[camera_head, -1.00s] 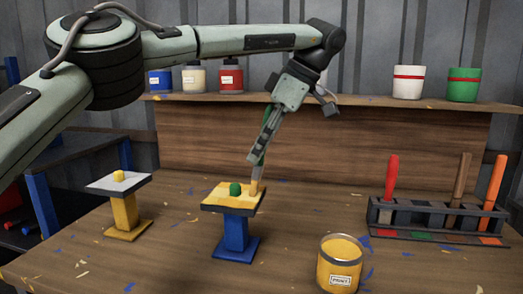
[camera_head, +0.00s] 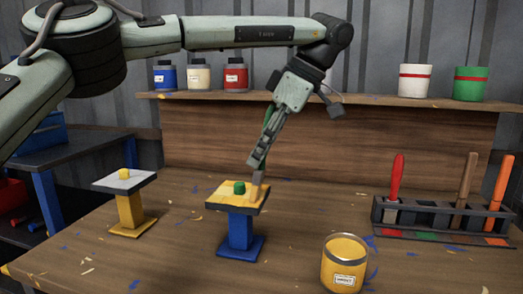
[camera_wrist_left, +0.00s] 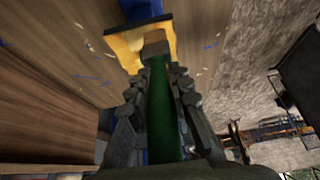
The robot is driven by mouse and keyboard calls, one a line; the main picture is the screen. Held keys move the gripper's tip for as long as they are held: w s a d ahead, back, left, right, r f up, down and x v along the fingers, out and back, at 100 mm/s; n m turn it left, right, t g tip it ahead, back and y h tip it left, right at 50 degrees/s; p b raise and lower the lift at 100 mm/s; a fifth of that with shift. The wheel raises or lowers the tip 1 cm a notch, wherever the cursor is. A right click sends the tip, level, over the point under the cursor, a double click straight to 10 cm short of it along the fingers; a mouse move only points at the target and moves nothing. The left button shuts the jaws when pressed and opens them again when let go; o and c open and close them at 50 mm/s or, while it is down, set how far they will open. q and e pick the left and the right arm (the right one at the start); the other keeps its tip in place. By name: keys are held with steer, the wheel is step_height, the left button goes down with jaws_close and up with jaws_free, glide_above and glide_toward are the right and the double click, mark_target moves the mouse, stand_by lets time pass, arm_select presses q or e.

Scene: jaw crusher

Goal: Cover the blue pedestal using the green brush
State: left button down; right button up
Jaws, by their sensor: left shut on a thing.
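The blue pedestal (camera_head: 238,230) stands on the workbench with a yellow-painted top (camera_head: 226,198) and a small green block (camera_head: 239,187) on it. My left gripper (camera_head: 258,168) is shut on the green brush (camera_head: 268,124), whose bristle end meets the right part of the yellow top. In the left wrist view the green handle (camera_wrist_left: 162,115) lies between the fingers, and the bristles (camera_wrist_left: 155,46) lie over the yellow surface (camera_wrist_left: 127,43). The fingers hide part of the brush. My right gripper is not in view.
A yellow pedestal (camera_head: 128,212) with a pale top and yellow block stands to the left. An open paint can (camera_head: 344,268) with yellow paint stands at the front. A brush rack (camera_head: 428,216) holds red, brown and orange brushes. A shelf (camera_head: 370,99) carries jars and pots.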

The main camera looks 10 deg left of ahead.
mark_target(266, 114)
arm_select(q)
steer(key=shift+r+p, duration=0.65)
steer(key=shift+r, duration=1.9)
